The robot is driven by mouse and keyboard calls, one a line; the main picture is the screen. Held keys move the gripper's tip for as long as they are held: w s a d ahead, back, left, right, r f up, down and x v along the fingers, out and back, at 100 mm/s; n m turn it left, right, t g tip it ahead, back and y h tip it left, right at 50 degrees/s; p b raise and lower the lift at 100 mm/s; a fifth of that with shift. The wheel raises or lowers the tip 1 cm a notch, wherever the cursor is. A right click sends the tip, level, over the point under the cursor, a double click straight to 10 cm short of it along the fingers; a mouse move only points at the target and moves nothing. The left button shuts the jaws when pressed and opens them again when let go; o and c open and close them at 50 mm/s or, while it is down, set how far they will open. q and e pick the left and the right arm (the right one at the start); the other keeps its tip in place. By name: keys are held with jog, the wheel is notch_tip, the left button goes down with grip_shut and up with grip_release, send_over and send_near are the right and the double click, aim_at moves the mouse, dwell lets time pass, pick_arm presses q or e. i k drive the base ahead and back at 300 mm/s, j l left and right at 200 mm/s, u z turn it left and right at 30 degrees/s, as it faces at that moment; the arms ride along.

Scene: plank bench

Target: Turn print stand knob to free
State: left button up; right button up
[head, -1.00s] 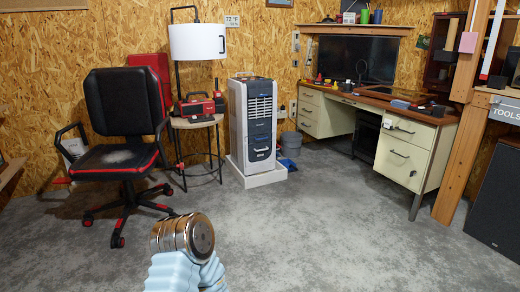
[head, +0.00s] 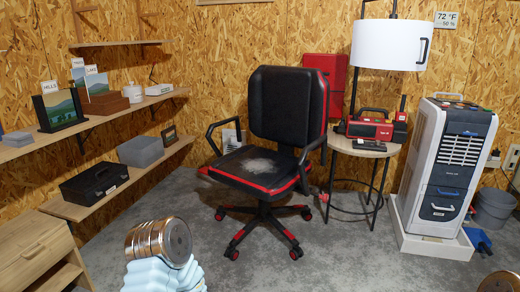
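On the upper wall shelf at the left of the head view stands a black stand (head: 59,110) holding a landscape print, with a label reading HILLS above it. I cannot make out any knob at this size. Neither of my grippers is in view. Only rounded metal and pale blue parts, which look like my own arms, show at the bottom edge.
A lower shelf (head: 75,212) holds a black case (head: 94,184) and a grey box (head: 141,151). A wooden drawer unit (head: 36,252) stands at lower left. A black and red office chair (head: 268,175) stands mid-floor, with a side table (head: 362,148) and air cooler (head: 447,165) at right.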

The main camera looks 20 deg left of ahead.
aim_at(70, 82)
jog(key=i+j+u, duration=0.1)
jog(key=i+u, duration=0.25)
jog(key=u, duration=0.15)
jog(key=i+u, duration=0.35)
jog(key=u, duration=0.15)
jog(key=i+l+u, duration=0.2)
jog(key=i+u, duration=0.25)
jog(key=i+l+u, duration=0.2)
jog(key=u, duration=0.3)
